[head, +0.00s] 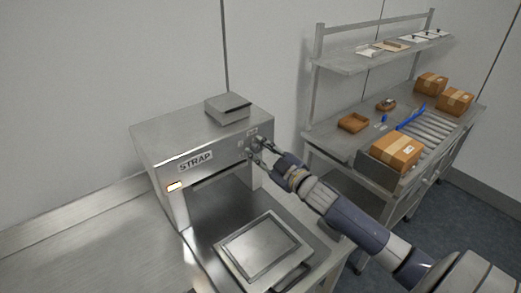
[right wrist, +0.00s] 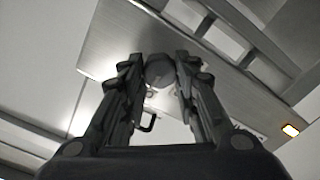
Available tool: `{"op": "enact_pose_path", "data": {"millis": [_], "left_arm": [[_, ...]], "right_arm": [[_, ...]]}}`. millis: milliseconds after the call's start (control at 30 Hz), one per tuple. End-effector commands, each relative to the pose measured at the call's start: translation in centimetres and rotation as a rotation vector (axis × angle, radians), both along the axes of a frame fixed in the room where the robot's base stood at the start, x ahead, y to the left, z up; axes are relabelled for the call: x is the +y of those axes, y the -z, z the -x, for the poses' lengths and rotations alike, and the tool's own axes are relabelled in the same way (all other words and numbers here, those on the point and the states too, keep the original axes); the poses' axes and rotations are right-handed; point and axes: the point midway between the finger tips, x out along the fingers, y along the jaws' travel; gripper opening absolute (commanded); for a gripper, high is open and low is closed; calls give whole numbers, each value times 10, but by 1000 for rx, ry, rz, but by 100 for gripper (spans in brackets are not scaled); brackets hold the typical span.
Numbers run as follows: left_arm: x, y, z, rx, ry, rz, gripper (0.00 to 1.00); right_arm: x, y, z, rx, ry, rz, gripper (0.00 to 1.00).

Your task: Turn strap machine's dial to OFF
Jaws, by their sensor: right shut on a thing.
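The strap machine (head: 150,148) is a steel box frame with a STRAP label on its front, at the left of the head view. Its dial (right wrist: 160,68) is a dark round knob on the front face, seen between the fingers in the right wrist view. My right gripper (head: 254,148) is at the right end of the machine's front and shut on the dial; it also shows in the right wrist view (right wrist: 160,75). The fingers hide most of the dial in the head view, and its setting cannot be read. My left gripper is not in view.
A lit orange-white lamp (head: 175,187) is on the machine's front left. A steel plate (head: 262,250) lies below the machine's opening. At the right, a packing bench (head: 340,137) with a shelf (head: 345,62) holds cardboard boxes (head: 397,150) and a roller conveyor (head: 428,131).

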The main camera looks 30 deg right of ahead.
Motion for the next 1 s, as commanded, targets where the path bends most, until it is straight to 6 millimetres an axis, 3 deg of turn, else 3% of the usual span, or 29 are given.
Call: {"op": "enact_pose_path", "data": {"millis": [333, 367, 433, 800, 1000], "left_arm": [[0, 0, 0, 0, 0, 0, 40], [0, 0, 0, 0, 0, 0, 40], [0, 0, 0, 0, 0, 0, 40], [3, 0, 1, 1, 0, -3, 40], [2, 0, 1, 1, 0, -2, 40]], "right_arm": [[0, 2, 0, 3, 1, -5, 4], [0, 2, 0, 3, 1, -5, 35], [0, 2, 0, 3, 1, -5, 48], [0, 1, 1, 2, 0, -3, 48], [-1, 2, 16, 3, 0, -3, 48]]}}
